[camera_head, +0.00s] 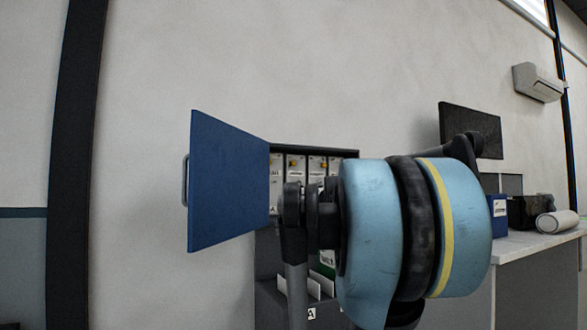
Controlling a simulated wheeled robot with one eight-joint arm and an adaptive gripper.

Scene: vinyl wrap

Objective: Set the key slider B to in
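A cabinet on the wall has its blue door (228,183) swung open to the left. Inside its dark frame (315,150) is a row of several pale modules (294,168) with small orange and yellow marks. Which one is key slider B, and how it is set, is too small to tell. My blue and black arm covers the right and lower part of the cabinet. Dark parts that seem to be my gripper (311,212) are in front of the modules. Its fingertips cannot be made out, nor whether it touches anything.
Below the cabinet is a dark holder (271,300) with white sheets and a label "A". At right is a pale counter (530,243) with a blue box (499,215), a dark device (522,210) and a white roll (557,221). A dark screen (455,125) hangs behind. The wall left of the door is bare.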

